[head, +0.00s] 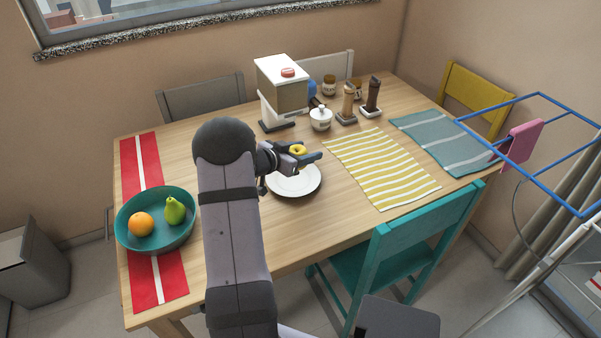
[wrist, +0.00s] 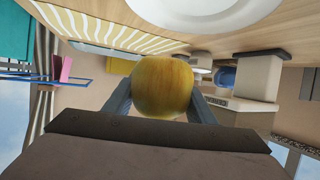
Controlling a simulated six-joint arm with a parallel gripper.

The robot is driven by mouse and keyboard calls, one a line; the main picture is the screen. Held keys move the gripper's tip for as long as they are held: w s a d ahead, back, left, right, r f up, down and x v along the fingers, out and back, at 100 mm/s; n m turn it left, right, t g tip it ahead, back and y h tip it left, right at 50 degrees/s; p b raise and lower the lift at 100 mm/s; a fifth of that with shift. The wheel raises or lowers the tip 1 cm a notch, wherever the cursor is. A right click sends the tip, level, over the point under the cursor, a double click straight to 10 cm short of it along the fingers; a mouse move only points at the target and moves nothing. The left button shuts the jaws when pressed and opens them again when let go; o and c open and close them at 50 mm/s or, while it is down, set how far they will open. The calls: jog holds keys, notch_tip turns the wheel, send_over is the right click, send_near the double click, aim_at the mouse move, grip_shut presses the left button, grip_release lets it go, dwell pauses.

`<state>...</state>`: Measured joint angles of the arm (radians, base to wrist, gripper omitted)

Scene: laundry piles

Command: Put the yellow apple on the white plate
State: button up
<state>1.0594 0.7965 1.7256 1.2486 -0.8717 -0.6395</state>
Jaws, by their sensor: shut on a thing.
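The yellow apple (head: 298,149) is held between the fingers of my gripper (head: 305,157). In the wrist view the apple (wrist: 162,87) fills the space between the two fingers of my gripper (wrist: 161,98). The white plate (head: 294,184) lies on the table, and my gripper is above its far part in the head view. The plate (wrist: 205,12) also shows at the top of the wrist view, apart from the apple.
A teal bowl (head: 133,242) with an orange (head: 141,224) and a pear (head: 174,211) stands at left. A yellow striped mat (head: 381,168) lies to the right.

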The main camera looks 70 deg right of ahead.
jog(key=shift+f, duration=3.9)
jog(key=shift+f, duration=0.5)
jog(key=o, duration=1.1)
jog(key=shift+a, duration=0.1)
jog(key=shift+r, duration=0.55)
jog(key=b+v, duration=0.1)
jog(key=v, duration=1)
jog(key=shift+w+a+r, duration=0.1)
jog(key=shift+w+a, duration=0.1)
jog(key=shift+a, duration=0.15)
